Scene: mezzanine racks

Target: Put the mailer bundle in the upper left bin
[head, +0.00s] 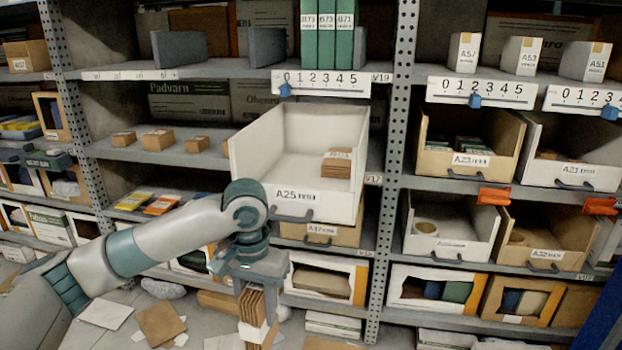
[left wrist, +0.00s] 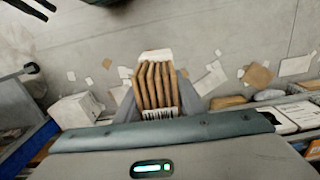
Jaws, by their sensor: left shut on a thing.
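The mailer bundle is a stack of brown padded mailers with a white band (head: 251,306). It hangs upright at the bottom of the head view, and the left wrist view shows its edges and a barcode label (left wrist: 154,88). My left gripper (head: 262,290) is shut on it, with a finger on each side (left wrist: 155,92). The white bin A25 (head: 290,200) stands pulled out on the shelf above and to the right of the bundle. My right gripper is not in view.
Bin A37 (head: 320,233) sits under A25. To the right, past a perforated post (head: 394,130), are bin A23 (head: 470,160), bin A21 (head: 570,175) and two lower open bins. Cartons and loose paper litter the floor (head: 104,313). The front of A25 has bare floor inside.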

